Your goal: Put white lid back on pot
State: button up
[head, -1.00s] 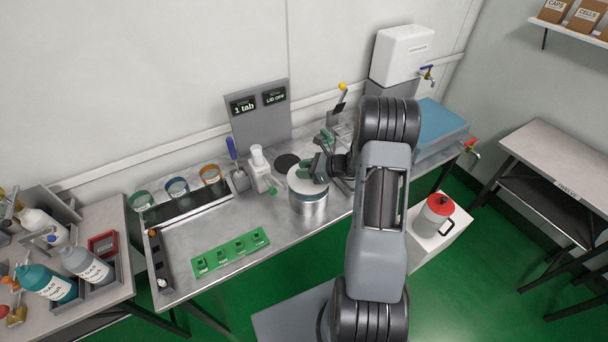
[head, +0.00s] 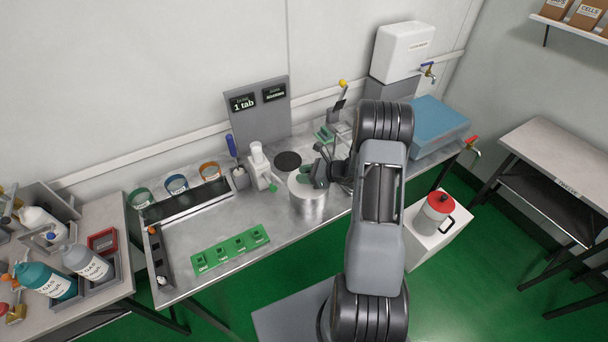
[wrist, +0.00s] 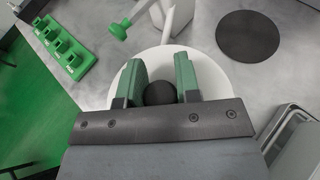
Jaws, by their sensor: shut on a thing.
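The silver pot (head: 309,208) stands on the steel bench. The white lid (head: 298,188) lies level on its top, with no gap that I can see. My gripper (head: 318,176) reaches in from the right over the lid. In the wrist view, the green fingers of my gripper (wrist: 159,68) are shut on the black knob (wrist: 160,93) of the white lid (wrist: 212,82). The lid hides the pot in that view, and my fingers hide part of the lid.
A black round pad (head: 287,161) lies behind the pot. A white bottle (head: 260,165) with a green-tipped part stands close on the left. A green block strip (head: 231,247) lies at the front left. A dark display board (head: 262,112) stands behind.

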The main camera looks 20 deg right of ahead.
jog(key=o, duration=0.9)
jog(key=shift+o, duration=0.2)
jog(key=shift+r, duration=0.1)
